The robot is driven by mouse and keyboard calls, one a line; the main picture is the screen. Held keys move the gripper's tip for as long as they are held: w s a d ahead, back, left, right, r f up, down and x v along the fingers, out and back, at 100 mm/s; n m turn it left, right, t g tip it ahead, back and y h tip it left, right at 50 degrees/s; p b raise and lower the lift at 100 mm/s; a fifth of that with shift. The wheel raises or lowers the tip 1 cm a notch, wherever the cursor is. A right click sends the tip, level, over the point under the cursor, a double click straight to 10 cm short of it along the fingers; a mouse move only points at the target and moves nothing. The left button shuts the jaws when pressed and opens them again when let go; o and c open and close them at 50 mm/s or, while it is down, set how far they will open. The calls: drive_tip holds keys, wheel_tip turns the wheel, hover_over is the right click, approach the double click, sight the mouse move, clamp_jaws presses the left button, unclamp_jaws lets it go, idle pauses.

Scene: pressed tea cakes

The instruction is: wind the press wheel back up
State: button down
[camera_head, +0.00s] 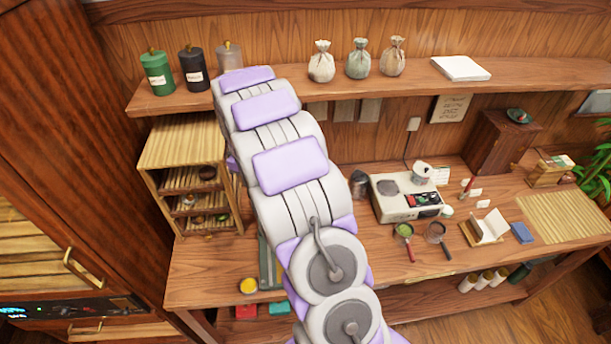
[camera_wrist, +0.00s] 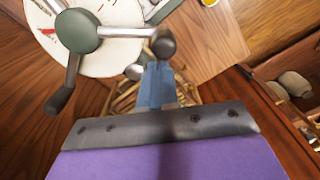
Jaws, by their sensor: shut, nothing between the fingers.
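In the wrist view the press wheel (camera_wrist: 78,31) has a round green hub, metal spokes and dark knobs at the spoke ends. It stands over a pale round surface (camera_wrist: 120,58) with red marks. My gripper (camera_wrist: 152,75) is shut and empty, its blue fingers pointing up the picture. One dark knob (camera_wrist: 163,43) shows right at the fingertips; I cannot tell whether they touch. Another knob (camera_wrist: 60,100) is at the lower left, apart from my fingers. In the head view my arm hides the wheel and the gripper.
The head view shows a wooden workbench (camera_head: 340,260) with a scale-like device (camera_head: 405,197), two small strainers and a slatted rack (camera_head: 185,150) at left. A shelf (camera_head: 290,95) with jars and cloth pouches runs above. A tall wooden cabinet (camera_head: 60,130) stands close at left.

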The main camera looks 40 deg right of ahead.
drive_tip(key=shift+s, duration=0.55)
drive_tip(key=shift+s, duration=0.1)
drive_tip(key=shift+s+d+b, duration=0.1)
drive_tip(key=shift+s+b, duration=0.35)
drive_tip(key=shift+s, duration=0.45)
drive_tip(key=shift+s+d, duration=0.25)
drive_tip(key=shift+s, duration=0.5)
